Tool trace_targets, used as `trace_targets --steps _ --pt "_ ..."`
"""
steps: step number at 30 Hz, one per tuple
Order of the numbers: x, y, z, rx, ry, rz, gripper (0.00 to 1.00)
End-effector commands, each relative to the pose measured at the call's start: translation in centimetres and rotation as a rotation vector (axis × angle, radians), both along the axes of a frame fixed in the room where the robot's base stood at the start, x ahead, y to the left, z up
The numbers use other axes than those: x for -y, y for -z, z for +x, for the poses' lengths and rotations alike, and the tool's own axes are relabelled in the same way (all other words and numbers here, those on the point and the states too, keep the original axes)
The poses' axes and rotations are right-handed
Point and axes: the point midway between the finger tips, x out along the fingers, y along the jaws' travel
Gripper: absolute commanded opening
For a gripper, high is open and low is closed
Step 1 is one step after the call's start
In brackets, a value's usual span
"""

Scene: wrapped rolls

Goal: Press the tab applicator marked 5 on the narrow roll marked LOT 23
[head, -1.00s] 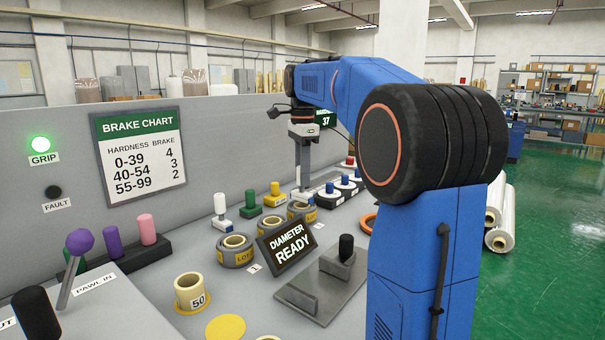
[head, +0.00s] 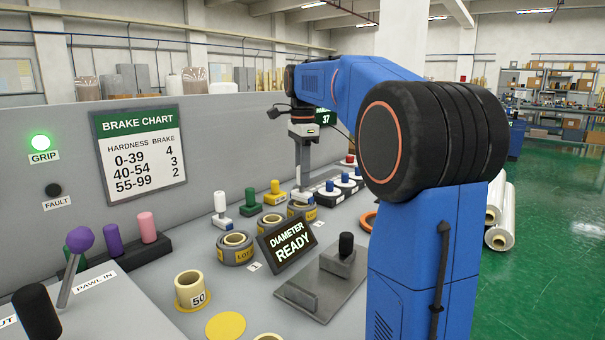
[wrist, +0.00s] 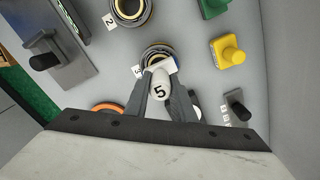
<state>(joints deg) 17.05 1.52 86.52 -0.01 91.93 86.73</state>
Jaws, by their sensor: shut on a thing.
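My gripper (wrist: 158,100) is shut on a white tab applicator marked 5 (wrist: 160,84), its grip pointing up at the wrist camera. The applicator's pale base overlaps the near part of a narrow roll (wrist: 150,53) beside the floor label 3. I cannot tell whether they touch. In the head view my gripper (head: 303,184) hangs over this farthest roll (head: 297,210) of the row, and the applicator's base (head: 302,196) shows at the roll's top. The front roll (head: 236,257) bears a LOT label, its number not legible. A middle roll (head: 270,226) stands between them.
Green (head: 250,203) and yellow (head: 275,194) applicators stand behind the rolls, with a white one (head: 220,205) at left. Several blue-topped ones sit right of my gripper. The DIAMETER READY display (head: 288,243) and a grey fixture (head: 325,280) are in front. An orange ring (wrist: 107,108) lies near.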

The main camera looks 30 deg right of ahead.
Motion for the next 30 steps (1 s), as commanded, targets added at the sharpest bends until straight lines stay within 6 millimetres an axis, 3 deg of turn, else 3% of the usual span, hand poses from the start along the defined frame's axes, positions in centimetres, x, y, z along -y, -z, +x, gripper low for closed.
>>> trace_targets --steps 30 --pt "0.00 0.77 -0.02 0.000 0.000 0.000 0.00"
